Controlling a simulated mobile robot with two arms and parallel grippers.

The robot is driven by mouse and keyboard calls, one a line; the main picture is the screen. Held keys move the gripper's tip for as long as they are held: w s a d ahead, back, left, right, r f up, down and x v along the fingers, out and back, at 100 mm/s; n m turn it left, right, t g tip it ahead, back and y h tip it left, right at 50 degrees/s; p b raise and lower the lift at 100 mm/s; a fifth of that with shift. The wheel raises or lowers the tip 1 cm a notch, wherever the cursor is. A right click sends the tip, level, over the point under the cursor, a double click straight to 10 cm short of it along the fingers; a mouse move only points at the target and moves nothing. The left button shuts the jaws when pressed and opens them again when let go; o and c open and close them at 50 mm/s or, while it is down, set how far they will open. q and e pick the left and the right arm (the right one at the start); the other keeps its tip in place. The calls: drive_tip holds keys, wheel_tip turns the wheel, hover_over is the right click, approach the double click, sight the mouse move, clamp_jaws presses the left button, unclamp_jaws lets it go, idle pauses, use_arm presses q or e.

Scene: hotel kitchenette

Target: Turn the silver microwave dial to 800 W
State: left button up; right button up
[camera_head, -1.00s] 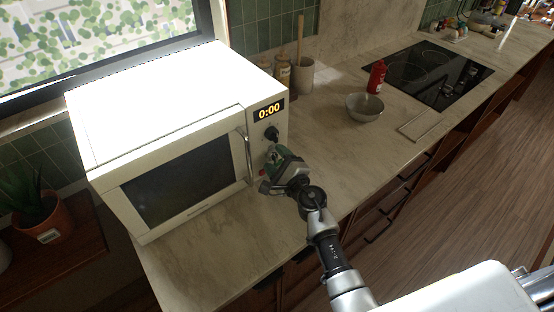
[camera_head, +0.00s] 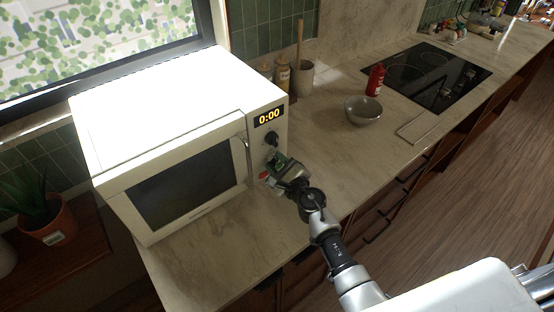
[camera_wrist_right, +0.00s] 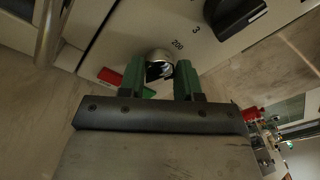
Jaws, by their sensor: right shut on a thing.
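The white microwave (camera_head: 166,85) stands on the counter with its door shut and its display (camera_head: 269,117) reading 0:00. The silver dial (camera_wrist_right: 160,62) shows in the right wrist view between the green fingers of my right gripper (camera_wrist_right: 160,78). The gripper is shut on it. The label 200 shows beside the dial; its pointer and other marks are hidden or unclear. In the head view my right gripper (camera_head: 276,164) is at the lower control panel and hides the silver dial. My left gripper is not in view.
A black dial (camera_head: 271,138) sits above the silver one and also shows in the wrist view (camera_wrist_right: 234,14). The door handle (camera_head: 242,160) is just left. A grey bowl (camera_head: 363,110) stands right.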

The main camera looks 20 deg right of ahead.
drive_tip(key=m+p, duration=0.3)
drive_tip(key=m, duration=0.3)
drive_tip(key=shift+m+g, duration=0.4)
drive_tip(key=m+y, duration=0.1)
drive_tip(key=m, duration=0.2)
drive_tip(key=shift+p, duration=0.3)
drive_tip(key=m, duration=0.4)
drive_tip(key=shift+g+y, duration=0.4)
drive_tip(key=m, duration=0.3)
drive_tip(key=shift+m+y, duration=0.3)
drive_tip(key=m, duration=0.4)
drive_tip(key=shift+d+y, duration=0.1)
drive_tip(key=shift+y, duration=0.2)
drive_tip(key=m+b, duration=0.1)
drive_tip(key=m, duration=0.3)
drive_tip(key=shift+y, duration=0.3)
drive_tip(key=shift+m+t, duration=0.3)
drive_tip(key=shift+m, duration=1.8)
drive_tip(key=shift+b, duration=0.3)
